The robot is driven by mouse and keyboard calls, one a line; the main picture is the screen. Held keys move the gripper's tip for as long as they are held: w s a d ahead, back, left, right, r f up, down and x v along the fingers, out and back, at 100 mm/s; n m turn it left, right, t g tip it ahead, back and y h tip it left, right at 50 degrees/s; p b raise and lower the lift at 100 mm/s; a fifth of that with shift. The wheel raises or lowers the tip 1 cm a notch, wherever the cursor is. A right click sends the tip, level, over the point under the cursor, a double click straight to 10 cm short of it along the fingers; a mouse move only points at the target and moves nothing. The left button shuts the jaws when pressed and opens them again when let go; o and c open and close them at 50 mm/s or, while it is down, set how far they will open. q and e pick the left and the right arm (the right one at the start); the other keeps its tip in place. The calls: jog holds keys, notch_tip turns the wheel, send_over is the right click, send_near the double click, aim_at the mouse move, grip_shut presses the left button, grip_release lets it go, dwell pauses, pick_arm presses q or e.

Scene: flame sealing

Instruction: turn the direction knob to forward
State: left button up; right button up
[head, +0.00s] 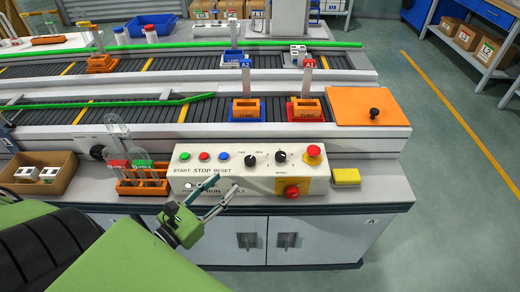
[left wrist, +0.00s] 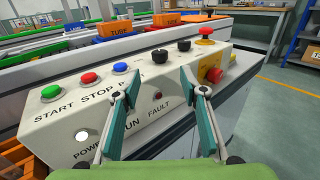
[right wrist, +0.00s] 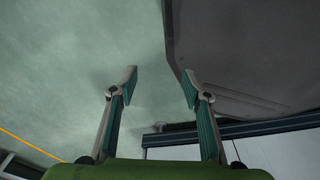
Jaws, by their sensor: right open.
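The white control panel (head: 222,184) stands at the front edge of the bench. Two black rotary knobs sit on its top face: a left knob (head: 251,160) and a right knob (head: 280,157). Both show in the left wrist view, the left knob (left wrist: 159,55) and the right knob (left wrist: 184,45). Their small labels are too blurred to tell which is the direction knob. My left gripper (left wrist: 160,76) is open and empty, its fingers in front of the panel, short of the knobs. My right gripper (right wrist: 159,73) is open and empty, away from the panel; the head view does not show it.
Red, blue and green buttons lie left of the knobs. A red mushroom button (head: 313,152) and a red knob (head: 292,191) are on the right. A test-tube rack (head: 142,187) stands left of the panel, a yellow block (head: 346,177) right of it. Conveyors lie behind.

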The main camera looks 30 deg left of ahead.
aim_at(248, 160)
pick_arm(q)
jog(key=w, duration=0.4)
jog(key=w+p, duration=0.1)
jog(key=w, duration=0.3)
jog(key=w+d, duration=0.1)
jog(key=w, duration=0.2)
jog(key=shift+w+r+p, duration=0.15)
jog(key=shift+w+p, duration=0.15)
jog(key=shift+w, duration=0.35)
jog(key=shift+w+d, duration=0.1)
jog(key=shift+w, duration=0.05)
grip_shut()
pick_arm(e)
jog(key=shift+g, duration=0.3)
jog(key=s, duration=0.2)
jog(key=s+r, duration=0.1)
jog(key=s, duration=0.2)
jog(key=shift+s+d+r, duration=0.1)
jog(key=shift+r, duration=0.1)
